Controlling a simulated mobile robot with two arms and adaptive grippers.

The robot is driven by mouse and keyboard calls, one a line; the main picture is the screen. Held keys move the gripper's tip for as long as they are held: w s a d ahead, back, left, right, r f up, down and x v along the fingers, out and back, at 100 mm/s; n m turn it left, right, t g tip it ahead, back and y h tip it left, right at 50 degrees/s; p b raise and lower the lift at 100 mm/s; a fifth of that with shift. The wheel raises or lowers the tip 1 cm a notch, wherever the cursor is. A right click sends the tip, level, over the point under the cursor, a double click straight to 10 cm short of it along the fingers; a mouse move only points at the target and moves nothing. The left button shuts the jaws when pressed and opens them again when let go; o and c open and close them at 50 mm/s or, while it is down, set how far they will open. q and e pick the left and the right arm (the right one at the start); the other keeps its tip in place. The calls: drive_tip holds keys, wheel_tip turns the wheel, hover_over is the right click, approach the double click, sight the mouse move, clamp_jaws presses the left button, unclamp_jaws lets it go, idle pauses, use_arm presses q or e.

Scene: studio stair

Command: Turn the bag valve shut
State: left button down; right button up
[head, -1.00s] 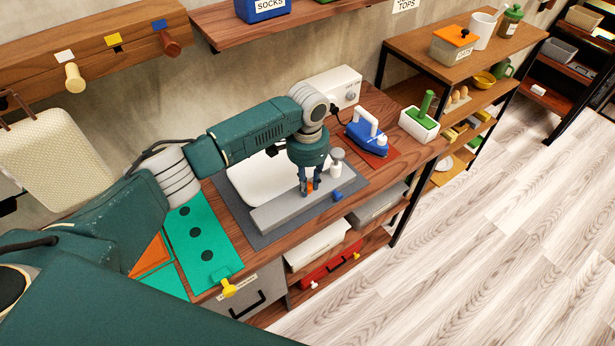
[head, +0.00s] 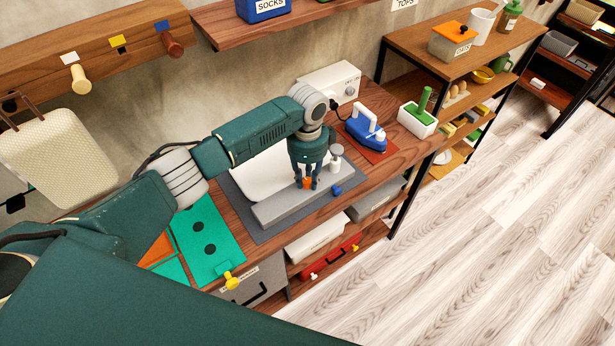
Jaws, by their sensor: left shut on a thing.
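A white bag (head: 262,172) lies on a dark grey mat (head: 237,199) on the wooden bench, behind a long grey block (head: 275,212). The orange valve (head: 307,184) is at the block, low between the fingertips of my left gripper (head: 307,185). That gripper points straight down and is shut on the valve. The fingers hide part of the valve, so its exact angle is unclear. My right gripper is not in view.
A blue knob (head: 336,190) and a white cylinder with a grey top (head: 336,160) stand just right of the gripper. A blue iron (head: 366,132) rests on a red mat farther right. A green board (head: 206,243) lies left.

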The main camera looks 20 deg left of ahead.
sight(307, 180)
use_arm(q)
drive_tip(key=shift+r+m, duration=0.1)
drive_tip(key=shift+m, duration=0.3)
drive_tip(key=c, duration=1.8)
unclamp_jaws()
wheel_tip(307, 180, up, 12)
